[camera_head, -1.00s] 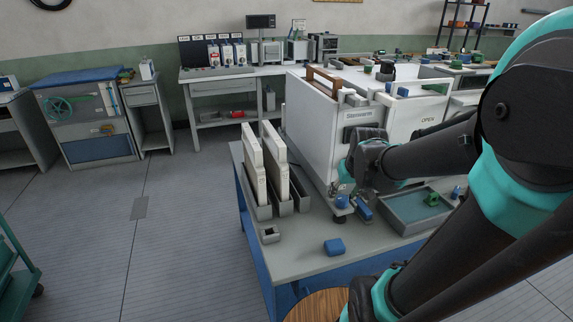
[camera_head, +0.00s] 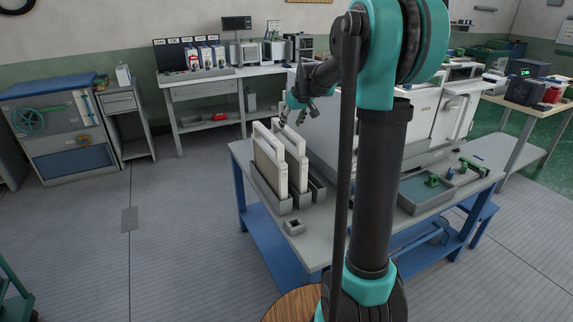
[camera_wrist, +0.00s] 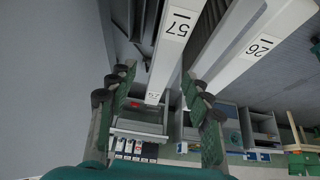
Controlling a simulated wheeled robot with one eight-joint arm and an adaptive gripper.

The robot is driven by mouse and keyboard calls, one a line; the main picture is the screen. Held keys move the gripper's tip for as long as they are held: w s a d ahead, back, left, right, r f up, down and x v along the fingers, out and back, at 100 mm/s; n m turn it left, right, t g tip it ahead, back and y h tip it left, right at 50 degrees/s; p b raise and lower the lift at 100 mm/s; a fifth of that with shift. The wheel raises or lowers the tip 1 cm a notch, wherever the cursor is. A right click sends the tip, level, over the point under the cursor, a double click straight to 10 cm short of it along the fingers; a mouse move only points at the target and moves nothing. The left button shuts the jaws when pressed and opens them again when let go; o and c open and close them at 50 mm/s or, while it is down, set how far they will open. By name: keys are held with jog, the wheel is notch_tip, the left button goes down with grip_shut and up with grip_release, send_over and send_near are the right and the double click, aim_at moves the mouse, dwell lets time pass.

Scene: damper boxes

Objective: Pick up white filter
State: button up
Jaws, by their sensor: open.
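Two white filters, the left one (camera_head: 268,165) and the right one (camera_head: 298,165), stand upright side by side in grey slotted holders on the table. My gripper (camera_head: 298,114) is just above and behind their tops in the head view. In the wrist view my gripper (camera_wrist: 158,92) is open, with green-padded fingers apart. A white filter edge marked 57 (camera_wrist: 172,48) reaches into the space between the fingers. Another white edge marked 26 (camera_wrist: 250,50) lies to the right, outside the fingers. I cannot tell whether either finger touches a filter.
A large white machine (camera_head: 428,125) stands right of the filters, partly behind my arm. A grey tray (camera_head: 408,198) with a green part (camera_head: 432,181) is at the table's right. A small grey block (camera_head: 293,227) sits in front of the holders. Open floor lies left.

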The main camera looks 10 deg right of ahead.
aim_at(289, 129)
jog(key=x, duration=0.4)
jog(key=shift+w+f, duration=0.1)
jog(key=shift+f, duration=0.05)
jog(key=x, duration=0.4)
jog(key=shift+a, duration=0.3)
jog(key=shift+w+f, duration=0.15)
jog(key=shift+f, duration=0.3)
jog(key=shift+f, duration=0.25)
jog(key=shift+c, duration=0.6)
grip_shut()
